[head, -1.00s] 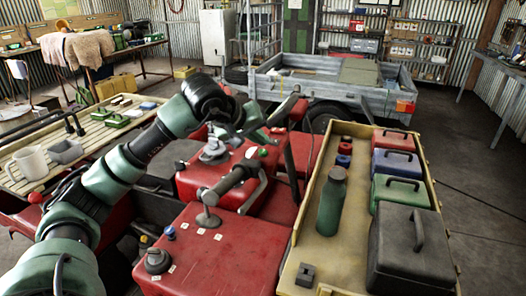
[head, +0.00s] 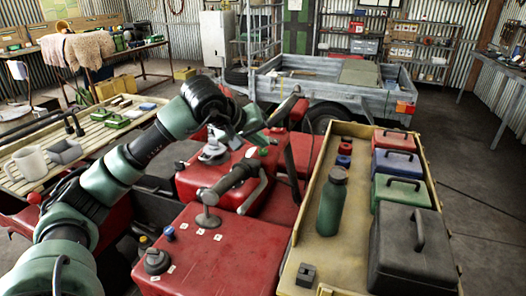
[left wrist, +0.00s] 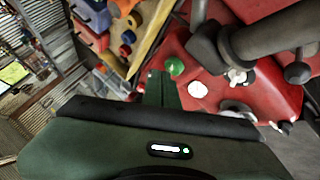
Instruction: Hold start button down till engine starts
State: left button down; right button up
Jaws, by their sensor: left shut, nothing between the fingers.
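A small green button (head: 264,151) sits on the red quad bodywork (head: 225,245) near the handlebar. It also shows in the left wrist view (left wrist: 174,67), right at the tip of my left gripper's fingers. My left gripper (head: 252,139) is shut and empty, its fingertips close beside the green button. I cannot tell whether they touch it or whether it is pressed. The fingers (left wrist: 161,88) show as one narrow green piece in the left wrist view. My right gripper is not in view.
The grey handlebar grip (head: 232,178) and a lever stand close to my left gripper. A tan tray (head: 318,262) with a green bottle (head: 332,203) and toolboxes lies to the right. A grey trailer (head: 300,92) stands behind.

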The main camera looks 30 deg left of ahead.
aim_at(260, 152)
pick_arm(q)
jog(key=shift+f+b, duration=0.45)
jog(key=shift+f, duration=0.15)
dwell(1.3)
dwell(0.9)
jog(key=shift+r+p, duration=0.75)
jog(key=shift+r, duration=0.2)
jog(key=shift+r, duration=0.1)
notch_tip(260, 152, up, 5)
jog(key=p, duration=0.4)
